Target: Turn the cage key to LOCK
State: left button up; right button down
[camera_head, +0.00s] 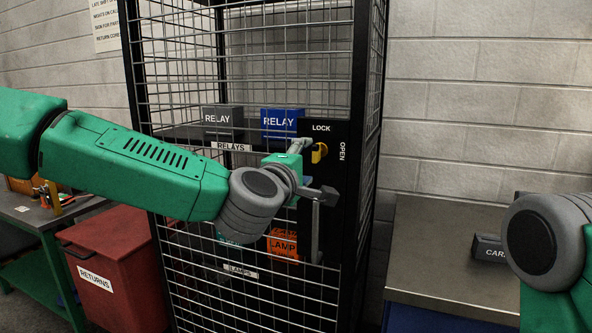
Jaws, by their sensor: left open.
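The yellow cage key (319,152) sits in the black lock plate (342,185) on the cage door. The plate reads LOCK above the key and OPEN, turned sideways, to its right. The key's left side is partly hidden by my gripper, and I cannot tell which label it points to. My left gripper (311,172) is open in front of the plate, close to the key at its lower left. I cannot tell whether it touches the key. A grey vertical door handle (316,235) runs just below the gripper. Only part of my right arm shows at the right edge; its gripper is out of view.
The wire cage (180,60) holds a grey RELAY box (222,120), a blue RELAY box (282,122) and an orange LAMP box (283,244). A red RETURNS bin (115,265) stands left. A metal table (440,255) at right bears a dark box (489,247).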

pick_arm(q)
jog(key=v, duration=0.5)
jog(key=s+a+f+m+g, duration=0.25)
jog(key=s+f, duration=0.25)
jog(key=f, duration=0.7)
jog(key=s+a+f+m+g+y, duration=0.1)
jog(key=s+f+m+g, duration=0.3)
jog(key=f, duration=0.7)
jog(key=s+a+f+m+g, duration=0.15)
jog(key=s+f, duration=0.35)
jog(key=f, duration=0.7)
jog(key=s+a+f+m+g+y, duration=0.1)
jog(key=s+a+f+m+g, duration=0.1)
jog(key=s+a, duration=0.4)
jog(key=s+a+f+m+g+y, duration=0.2)
jog(key=s+a+f, duration=0.5)
jog(key=s, duration=0.4)
jog(key=s+a+f+m+g+y, duration=0.1)
jog(key=s+a+f+m+g, duration=0.2)
jog(key=s, duration=0.5)
jog(key=a+f+g, duration=0.1)
jog(key=a+f, duration=0.1)
jog(key=a, duration=0.1)
jog(key=shift+s+a+g+y, duration=0.15)
jog(key=shift+a+g+y, duration=0.05)
jog(key=shift+g+y, duration=0.1)
